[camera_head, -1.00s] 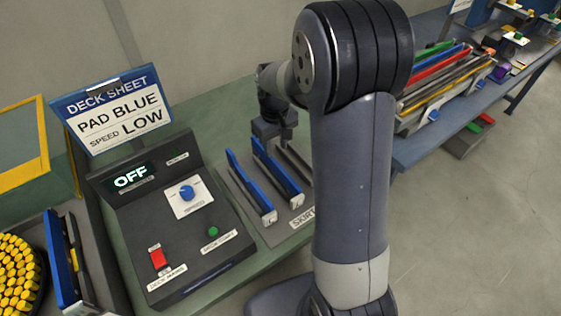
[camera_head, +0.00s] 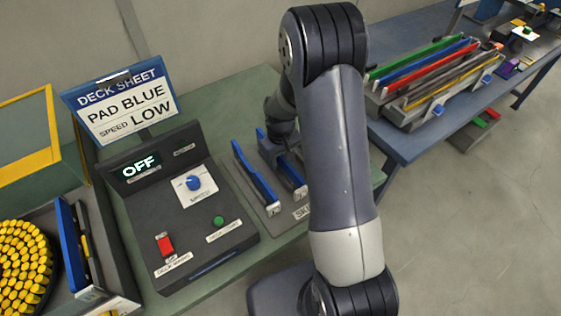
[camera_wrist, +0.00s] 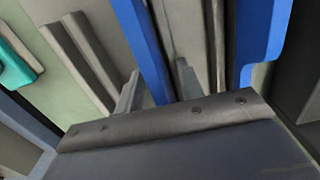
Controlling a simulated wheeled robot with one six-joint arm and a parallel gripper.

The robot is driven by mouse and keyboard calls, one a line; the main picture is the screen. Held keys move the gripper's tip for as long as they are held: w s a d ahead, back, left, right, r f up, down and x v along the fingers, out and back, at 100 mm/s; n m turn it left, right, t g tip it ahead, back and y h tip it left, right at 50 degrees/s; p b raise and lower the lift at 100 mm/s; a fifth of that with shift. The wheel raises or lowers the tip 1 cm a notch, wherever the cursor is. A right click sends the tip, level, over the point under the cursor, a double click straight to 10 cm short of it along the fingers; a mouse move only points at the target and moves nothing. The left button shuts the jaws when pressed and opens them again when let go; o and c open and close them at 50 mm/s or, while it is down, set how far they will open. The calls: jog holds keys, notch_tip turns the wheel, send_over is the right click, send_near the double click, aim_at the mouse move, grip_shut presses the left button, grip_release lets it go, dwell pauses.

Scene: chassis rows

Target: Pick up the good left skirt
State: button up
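Two blue-edged skirts stand side by side in a grey rack on the green bench. The left one (camera_head: 254,172) is clear of my arm; the right one (camera_head: 292,178) is partly hidden by my wrist. My gripper (camera_wrist: 157,88) is down at the right one, with its fingers on either side of that blue skirt (camera_wrist: 145,45) in the wrist view. A gap shows beside one finger, so it looks open. The other skirt (camera_wrist: 257,40) stands outside the fingers. I cannot tell which skirt is good or left-handed. The fingertips are hidden in the head view.
The control box (camera_head: 185,220) stands left of the rack, its display reading OFF. A deck sheet sign (camera_head: 122,105) reads PAD BLUE, SPEED LOW. Empty grey rails (camera_wrist: 80,60) lie beside the gripper. Another bench with coloured strips (camera_head: 430,75) stands at the right.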

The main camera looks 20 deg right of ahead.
grip_shut()
dwell(0.3)
dwell(0.3)
